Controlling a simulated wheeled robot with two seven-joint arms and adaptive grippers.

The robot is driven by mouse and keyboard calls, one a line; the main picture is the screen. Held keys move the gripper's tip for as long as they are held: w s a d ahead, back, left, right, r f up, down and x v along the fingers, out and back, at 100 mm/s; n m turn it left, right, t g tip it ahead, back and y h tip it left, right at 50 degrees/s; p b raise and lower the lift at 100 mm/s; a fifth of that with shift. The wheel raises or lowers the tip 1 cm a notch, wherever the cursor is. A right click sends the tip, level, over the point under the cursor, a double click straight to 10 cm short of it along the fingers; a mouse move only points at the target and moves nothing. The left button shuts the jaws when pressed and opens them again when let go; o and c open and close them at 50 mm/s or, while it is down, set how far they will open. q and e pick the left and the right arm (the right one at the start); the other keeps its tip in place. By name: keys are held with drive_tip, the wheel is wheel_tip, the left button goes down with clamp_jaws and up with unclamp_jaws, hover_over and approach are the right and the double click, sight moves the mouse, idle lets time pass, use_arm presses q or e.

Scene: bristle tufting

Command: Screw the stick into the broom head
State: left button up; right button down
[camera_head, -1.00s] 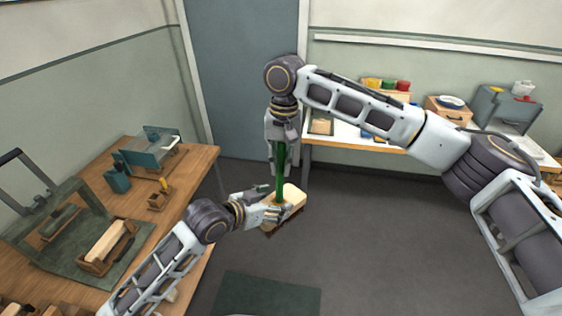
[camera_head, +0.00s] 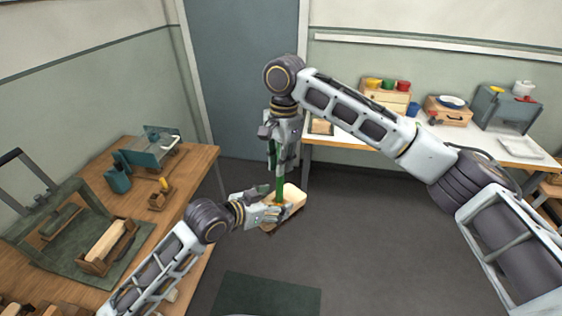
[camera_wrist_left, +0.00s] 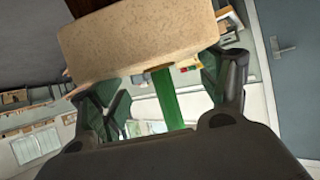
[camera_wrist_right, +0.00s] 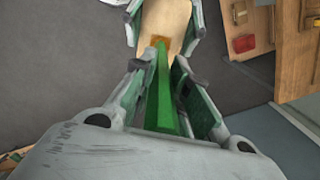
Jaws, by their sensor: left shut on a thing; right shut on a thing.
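The broom head (camera_head: 294,198), a pale wooden block with dark bristles underneath, is held in the air by my left gripper (camera_head: 274,208), which is shut on it from the left. The block fills the top of the left wrist view (camera_wrist_left: 140,45). The green stick (camera_head: 280,188) stands roughly upright on the block. My right gripper (camera_head: 281,158) is above the block, shut on the stick. In the right wrist view, the stick (camera_wrist_right: 160,95) runs to an orange-brown spot on the block (camera_wrist_right: 165,22). How deep its end sits is hidden.
A wooden workbench (camera_head: 190,172) with a green fixture and wooden parts stands at the left. A table (camera_head: 350,148) with colored cups and boxes stands along the back wall. The floor (camera_head: 390,220) around the held parts is clear.

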drive_tip(key=shift+m, duration=4.4)
drive_tip(key=c, duration=1.4)
unclamp_jaws()
drive_tip(key=shift+w+d+r, duration=0.1)
drive_tip(key=shift+r, duration=1)
drive_tip(key=shift+w+r, duration=0.1)
drive_tip(key=shift+r, duration=1)
